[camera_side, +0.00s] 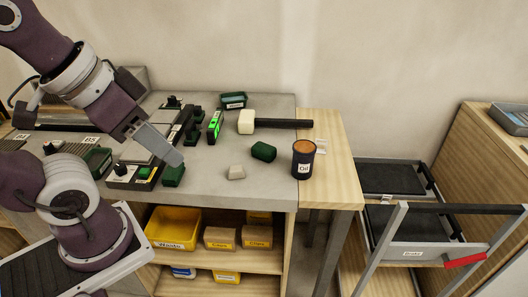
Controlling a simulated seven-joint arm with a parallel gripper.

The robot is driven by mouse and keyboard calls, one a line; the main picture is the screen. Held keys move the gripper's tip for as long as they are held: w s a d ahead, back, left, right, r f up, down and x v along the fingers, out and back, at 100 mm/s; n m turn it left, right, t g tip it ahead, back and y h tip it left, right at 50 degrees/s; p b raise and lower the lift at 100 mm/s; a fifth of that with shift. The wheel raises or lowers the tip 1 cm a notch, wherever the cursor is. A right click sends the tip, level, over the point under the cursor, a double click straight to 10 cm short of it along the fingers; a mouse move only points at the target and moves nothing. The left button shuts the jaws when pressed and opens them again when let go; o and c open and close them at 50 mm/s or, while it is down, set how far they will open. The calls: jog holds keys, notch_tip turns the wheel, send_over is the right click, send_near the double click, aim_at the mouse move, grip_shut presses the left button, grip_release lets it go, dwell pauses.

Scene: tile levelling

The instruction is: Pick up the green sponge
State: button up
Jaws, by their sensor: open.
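A second dark green block (173,176) lies further left, just below my gripper's tip; I cannot tell for sure which of the two is the sponge. My gripper (176,161) reaches down from the upper left, open, with nothing visible in it. Its tip overlaps the top of the left block in the picture; I cannot tell whether they touch. The right block is well clear of it.
A green-lit device (215,126) and a small green tray (233,101) are behind. Bare worktop (215,190) lies in front.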

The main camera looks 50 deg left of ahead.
jog(key=o, duration=0.4)
